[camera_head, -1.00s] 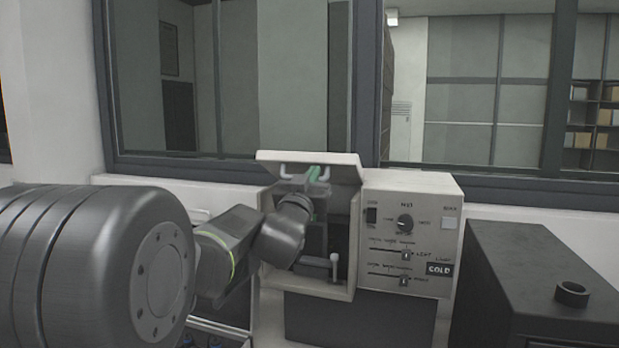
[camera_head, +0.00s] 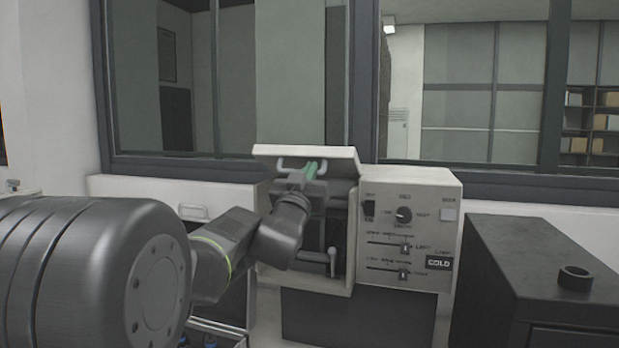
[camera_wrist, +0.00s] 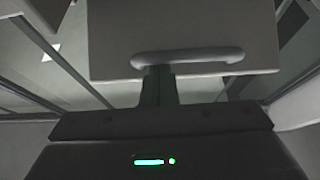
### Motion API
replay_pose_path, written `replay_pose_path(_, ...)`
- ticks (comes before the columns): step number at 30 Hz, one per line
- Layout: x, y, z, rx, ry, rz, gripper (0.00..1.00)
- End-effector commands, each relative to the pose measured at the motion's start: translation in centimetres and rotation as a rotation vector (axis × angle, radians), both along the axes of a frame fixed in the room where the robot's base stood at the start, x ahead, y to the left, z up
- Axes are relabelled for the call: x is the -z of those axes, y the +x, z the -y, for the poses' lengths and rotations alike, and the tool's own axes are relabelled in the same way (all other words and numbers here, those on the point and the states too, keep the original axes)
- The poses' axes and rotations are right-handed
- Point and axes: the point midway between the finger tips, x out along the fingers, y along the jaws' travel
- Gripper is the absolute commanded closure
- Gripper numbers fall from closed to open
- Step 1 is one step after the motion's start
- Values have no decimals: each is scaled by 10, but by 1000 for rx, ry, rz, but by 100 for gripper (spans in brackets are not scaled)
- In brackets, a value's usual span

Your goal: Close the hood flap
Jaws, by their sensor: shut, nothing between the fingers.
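The hood flap (camera_head: 335,154) is a pale panel at the top left of the mounting press (camera_head: 405,229). It is raised and sticks out toward me, with the press's opening uncovered below it. Its light handle (camera_head: 288,163) is on the flap's front. My gripper (camera_head: 312,170), with greenish fingers, is at the flap beside the handle. In the wrist view the flap (camera_wrist: 185,35) fills the top middle, and the handle (camera_wrist: 187,57) runs across just beyond my shut fingers (camera_wrist: 158,85). Whether the fingers touch the handle or flap, I cannot tell.
A small lever (camera_head: 332,262) stands in the press's open bay. The control panel with knob (camera_head: 404,215) and sliders is to its right. A dark cabinet (camera_head: 545,285) with a black ring (camera_head: 575,278) stands at the right. A window is behind.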

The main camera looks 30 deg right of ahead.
Motion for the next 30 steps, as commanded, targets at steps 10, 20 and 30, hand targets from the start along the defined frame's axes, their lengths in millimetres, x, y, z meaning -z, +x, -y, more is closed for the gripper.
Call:
replay_pose_path(10,25,0,0,0,-67,54,100)
replay_pose_path(20,46,1,1,0,-161,128,100)
replay_pose_path(30,64,3,4,0,-258,206,100)
